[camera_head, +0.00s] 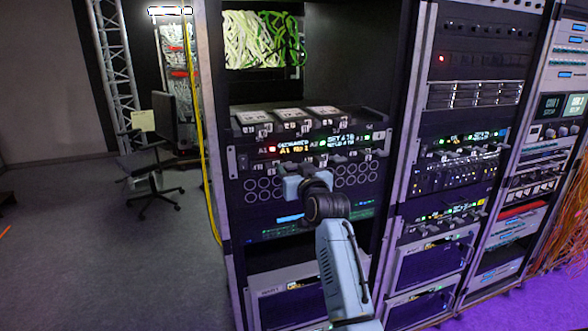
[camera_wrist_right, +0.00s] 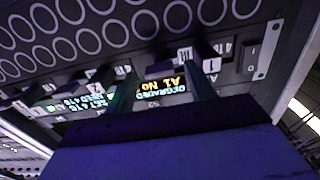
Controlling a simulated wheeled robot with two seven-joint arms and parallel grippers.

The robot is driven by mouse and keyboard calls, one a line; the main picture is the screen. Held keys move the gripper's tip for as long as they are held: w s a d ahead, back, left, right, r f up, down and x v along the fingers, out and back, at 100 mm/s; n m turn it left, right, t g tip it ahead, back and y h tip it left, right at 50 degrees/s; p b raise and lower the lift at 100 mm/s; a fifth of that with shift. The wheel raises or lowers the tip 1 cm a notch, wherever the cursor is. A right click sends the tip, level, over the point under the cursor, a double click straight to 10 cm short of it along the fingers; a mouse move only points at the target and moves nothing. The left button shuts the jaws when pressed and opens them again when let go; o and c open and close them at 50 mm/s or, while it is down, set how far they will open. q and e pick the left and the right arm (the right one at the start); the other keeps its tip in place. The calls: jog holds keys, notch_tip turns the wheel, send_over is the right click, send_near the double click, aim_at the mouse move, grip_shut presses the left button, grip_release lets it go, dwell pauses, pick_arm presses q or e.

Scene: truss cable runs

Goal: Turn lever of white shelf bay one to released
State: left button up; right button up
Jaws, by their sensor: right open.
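The white shelf unit (camera_head: 232,163) is in the rack, with a lit display (camera_head: 300,148) reading "DEGRADED" and "A1 NO" and a red light by A1. Small dark levers line its front edge. In the right wrist view, which looks upside down, a dark lever (camera_wrist_right: 207,54) stands just beyond the right-hand finger; I cannot tell surely whether it is bay one's. My right gripper (camera_head: 292,182) is in front of the unit's lower left part. In the wrist view its fingers (camera_wrist_right: 163,78) are open around the display text, with nothing seen held. Contact with a lever cannot be told.
A panel with rows of round ports (camera_head: 352,182) lies below the unit. The rack's left post (camera_head: 212,150) and a yellow cable (camera_head: 200,130) stand at the left. A chair (camera_head: 152,180) is on open floor further left.

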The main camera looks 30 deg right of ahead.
jog(key=shift+w+d, duration=0.1)
jog(key=shift+w, duration=0.3)
jog(key=c, duration=1)
